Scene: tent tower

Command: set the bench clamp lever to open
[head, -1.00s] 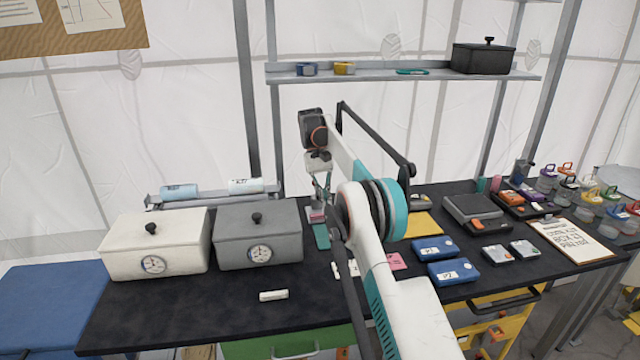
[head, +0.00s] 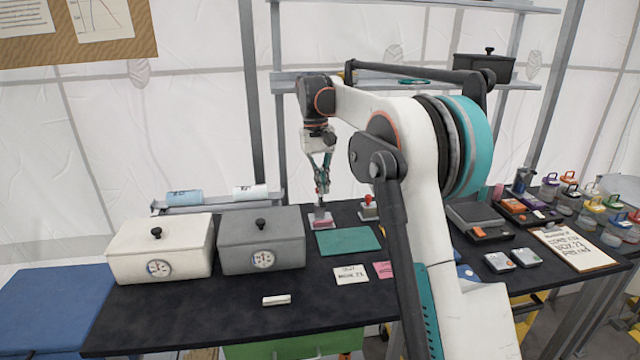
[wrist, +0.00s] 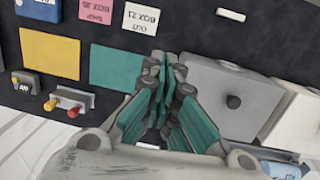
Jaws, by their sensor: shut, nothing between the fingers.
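My gripper (head: 321,190) has teal fingers, shut and empty, pointing down over the back of the dark bench. Its shut fingers also fill the middle of the wrist view (wrist: 160,75). Just below the tips is a small grey block with a pinkish top (head: 320,220), beside the teal mat (head: 348,241); touching or apart I cannot tell. The fingers hide it in the wrist view. A small dark upright device (head: 522,178) stands at the far back right. I cannot tell which of these, if either, is the bench clamp, and no lever position is readable.
A white box (head: 160,248) and a grey box (head: 261,240) with dials stand left of the gripper. A red-knobbed piece (head: 368,207) stands right of it. A white stick (head: 276,300) and cards (head: 351,274) lie in front. My arm hides the bench's middle right.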

